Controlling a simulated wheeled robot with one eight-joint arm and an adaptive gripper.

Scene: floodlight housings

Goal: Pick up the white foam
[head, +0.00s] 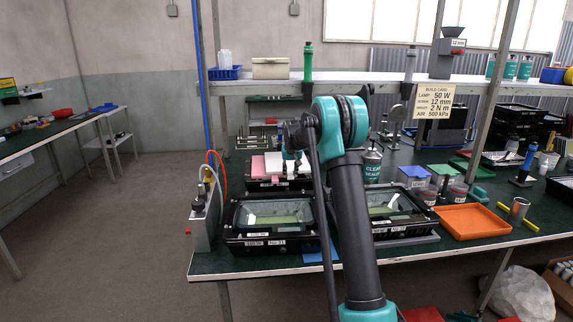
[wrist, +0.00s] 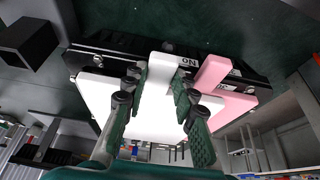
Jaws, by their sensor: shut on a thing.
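The white foam (wrist: 158,112) is a flat slab with a raised rib in the wrist view. My gripper (wrist: 160,80) has its dark green padded fingers shut on either side of the rib. In the head view, the white foam (head: 302,169) shows behind my arm, at a black bin on the bench; my arm partly covers it. I cannot tell whether it is clear of the bin.
Pink foam (wrist: 213,82) of similar shape lies close beside the white foam. A black bin edge (wrist: 115,62) with labels runs behind both. Two black trays with glass-fronted housings (head: 268,215) stand in front. An orange tray (head: 473,222) is at right.

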